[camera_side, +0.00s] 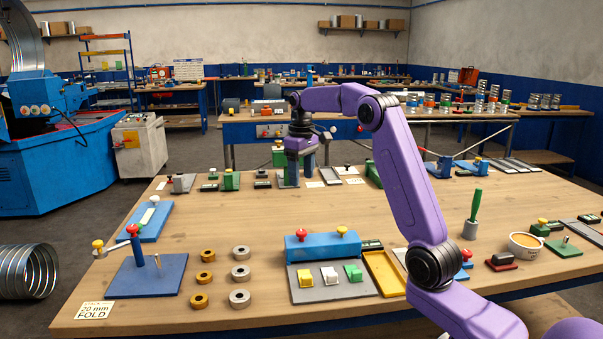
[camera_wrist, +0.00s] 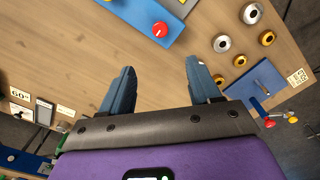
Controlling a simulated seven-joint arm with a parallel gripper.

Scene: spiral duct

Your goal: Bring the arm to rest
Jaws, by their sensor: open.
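My purple arm bends over the workbench (camera_side: 230,210) from the lower right in the side view. My gripper (camera_side: 298,165) hangs at the far-middle part of the bench, above its top, and its fingertips are hard to make out there. In the wrist view my gripper (camera_wrist: 160,82) has its two blue-grey fingers wide apart. Only bare wood shows between them, and nothing is held.
A blue block with red and yellow knobs (camera_side: 322,246), a yellow tray (camera_side: 384,272) and brass and steel rings (camera_side: 207,256) stand nearer the front. A blue plate with a lever (camera_side: 145,275) is at left. Small fixtures line the far edge near my gripper. Mid-bench wood is clear.

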